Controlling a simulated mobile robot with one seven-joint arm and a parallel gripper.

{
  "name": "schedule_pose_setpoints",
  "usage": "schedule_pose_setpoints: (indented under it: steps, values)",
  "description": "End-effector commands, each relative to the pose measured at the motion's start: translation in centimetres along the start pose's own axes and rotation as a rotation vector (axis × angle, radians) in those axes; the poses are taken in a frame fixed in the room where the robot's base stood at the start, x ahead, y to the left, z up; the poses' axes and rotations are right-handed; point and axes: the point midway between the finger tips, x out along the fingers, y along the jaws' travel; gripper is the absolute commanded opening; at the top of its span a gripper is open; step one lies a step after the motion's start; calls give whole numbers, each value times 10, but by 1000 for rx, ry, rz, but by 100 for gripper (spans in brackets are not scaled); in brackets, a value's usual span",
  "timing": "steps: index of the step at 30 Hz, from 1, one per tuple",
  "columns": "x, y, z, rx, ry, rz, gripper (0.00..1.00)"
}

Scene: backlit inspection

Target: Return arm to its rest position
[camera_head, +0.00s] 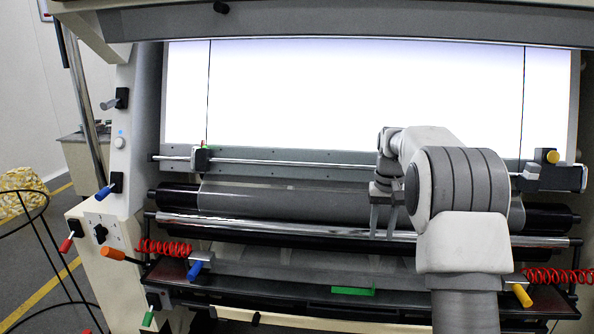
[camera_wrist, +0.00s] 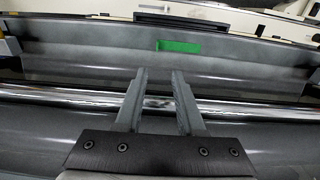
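My gripper (camera_head: 383,222) hangs from my raised arm in the head view, in front of the grey roller and near the chrome bar (camera_head: 290,229). In the wrist view my gripper (camera_wrist: 158,80) shows two grey fingers standing apart with a clear gap between them. Nothing is held between the fingers. The chrome bar (camera_wrist: 70,95) runs across behind the fingers; I cannot tell whether they touch it. My arm's upper links hide part of the machine's right side.
A bright backlit panel (camera_head: 360,95) stands behind the rollers. A green block (camera_head: 352,291) lies on the lower tray; it shows in the wrist view (camera_wrist: 179,46). Red coiled cables (camera_head: 165,247) hang at both sides. A wire stand (camera_head: 45,235) is at far left.

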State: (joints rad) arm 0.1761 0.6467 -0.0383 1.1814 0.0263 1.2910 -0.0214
Motion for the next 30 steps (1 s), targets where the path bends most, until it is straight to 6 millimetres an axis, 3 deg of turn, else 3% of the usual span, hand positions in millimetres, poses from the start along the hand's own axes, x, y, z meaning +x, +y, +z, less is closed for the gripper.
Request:
schedule_pose_setpoints:
  steps: [6, 15, 22, 30]
  values:
    - [-54, -16, 44, -26, 73, -6, 38]
    - [-103, -33, 120, -65, 173, -16, 38]
    - [-122, -42, 185, -96, 248, -24, 38]
    - [-123, -48, 262, -134, 336, -33, 38]
